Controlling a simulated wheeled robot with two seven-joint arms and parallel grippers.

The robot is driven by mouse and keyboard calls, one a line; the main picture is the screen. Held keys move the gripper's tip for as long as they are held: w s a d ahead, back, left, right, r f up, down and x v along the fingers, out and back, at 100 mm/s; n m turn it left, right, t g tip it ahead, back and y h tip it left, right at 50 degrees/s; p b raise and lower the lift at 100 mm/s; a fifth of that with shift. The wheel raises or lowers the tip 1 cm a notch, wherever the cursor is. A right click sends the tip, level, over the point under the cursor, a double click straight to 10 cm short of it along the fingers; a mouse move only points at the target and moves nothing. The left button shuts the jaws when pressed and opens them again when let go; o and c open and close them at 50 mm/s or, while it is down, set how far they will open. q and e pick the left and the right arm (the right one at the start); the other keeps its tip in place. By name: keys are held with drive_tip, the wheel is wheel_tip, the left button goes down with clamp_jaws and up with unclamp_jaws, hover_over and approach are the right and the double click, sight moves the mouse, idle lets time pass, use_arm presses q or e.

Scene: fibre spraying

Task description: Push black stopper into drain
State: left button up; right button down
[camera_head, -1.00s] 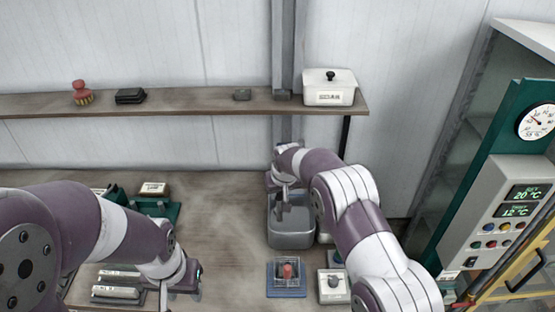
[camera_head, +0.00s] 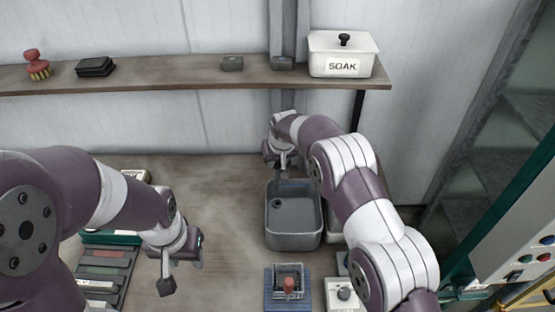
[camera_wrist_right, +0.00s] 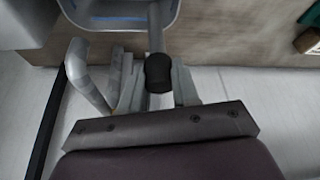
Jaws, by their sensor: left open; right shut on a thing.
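The grey basin (camera_head: 302,238) stands at the back of the bench. A small dark round spot (camera_head: 278,204) shows on its floor; I cannot tell whether it is the open drain or a stopper in it. My right gripper (camera_head: 283,163) is at the basin's back edge. In the right wrist view it is shut on a black rounded piece (camera_wrist_right: 158,73). A grey rod (camera_wrist_right: 158,30) runs from that piece toward the basin; I cannot tell whether the piece is the stopper or a tap handle. My left gripper (camera_head: 178,272) is open over the bench, left of the basin.
A red-topped piece in a clear box (camera_head: 288,285) and a white box with a knob (camera_head: 343,294) stand in front of the basin. A rack of bars (camera_head: 103,262) lies at left. The shelf (camera_head: 200,80) holds the SOAK box (camera_head: 343,56). Bare bench lies left of the basin.

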sight(278, 170)
drive_tip(key=shift+w+f, duration=0.15)
drive_tip(key=shift+f+b, duration=0.3)
drive_tip(key=shift+b, duration=0.05)
wheel_tip(278, 170, down, 4)
drive_tip(key=b, duration=0.3)
drive_tip(key=shift+f, duration=0.25)
drive_tip(key=shift+f+b, duration=0.3)
drive_tip(key=shift+r, duration=0.1)
drive_tip(key=shift+b, duration=0.35)
idle(0.6)
